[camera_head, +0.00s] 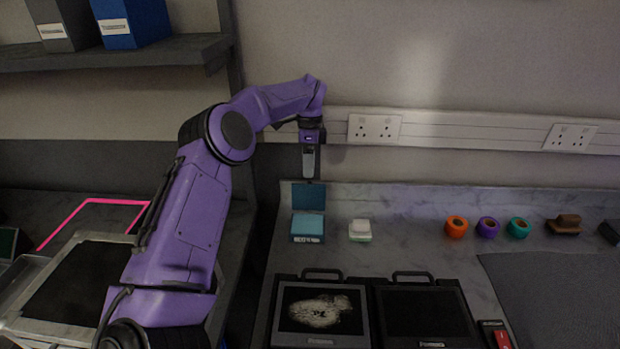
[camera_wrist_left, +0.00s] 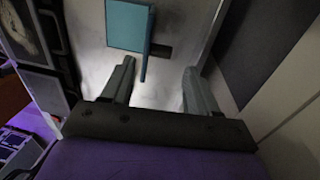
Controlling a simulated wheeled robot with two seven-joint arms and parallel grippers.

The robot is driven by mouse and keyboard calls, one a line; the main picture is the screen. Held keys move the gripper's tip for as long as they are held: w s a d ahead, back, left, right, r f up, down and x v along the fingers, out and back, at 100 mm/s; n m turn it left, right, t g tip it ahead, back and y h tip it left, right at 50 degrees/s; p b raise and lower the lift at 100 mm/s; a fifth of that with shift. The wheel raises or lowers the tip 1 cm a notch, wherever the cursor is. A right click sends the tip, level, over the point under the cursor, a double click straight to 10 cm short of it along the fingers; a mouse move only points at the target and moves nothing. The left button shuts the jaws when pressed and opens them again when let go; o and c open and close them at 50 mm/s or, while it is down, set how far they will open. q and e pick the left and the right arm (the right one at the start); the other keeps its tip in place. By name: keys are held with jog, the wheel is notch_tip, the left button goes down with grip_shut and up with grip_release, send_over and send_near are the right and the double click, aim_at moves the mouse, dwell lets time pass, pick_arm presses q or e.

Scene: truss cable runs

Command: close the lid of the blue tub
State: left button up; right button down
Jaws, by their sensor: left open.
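The blue tub (camera_head: 307,229) stands on the grey marbled worktop near its left end. Its darker blue lid (camera_head: 308,196) is open and stands upright at the back edge of the tub. My left gripper (camera_head: 309,172) hangs pointing down just above and behind the raised lid, apart from it as far as I can tell. In the left wrist view the gripper's two fingers (camera_wrist_left: 159,66) are spread with nothing held between them. That view also shows the tub (camera_wrist_left: 126,26) beyond the fingers, with the lid (camera_wrist_left: 147,50) seen nearly edge-on. My right gripper is out of view.
A small white-topped box (camera_head: 360,230) stands right of the tub. Two black cases (camera_head: 320,312) (camera_head: 424,315) lie in front. Orange, purple and teal rolls (camera_head: 456,227) (camera_head: 488,227) (camera_head: 518,228) sit further right. A wall with socket trunking (camera_head: 440,130) is close behind the gripper.

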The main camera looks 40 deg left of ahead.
aim_at(309, 183)
pick_arm(q)
jog(key=f, duration=0.1)
jog(key=f+p, duration=0.1)
jog(key=f, duration=0.3)
jog(key=shift+s+d+f, duration=0.2)
jog(key=shift+s, duration=0.05)
grip_shut()
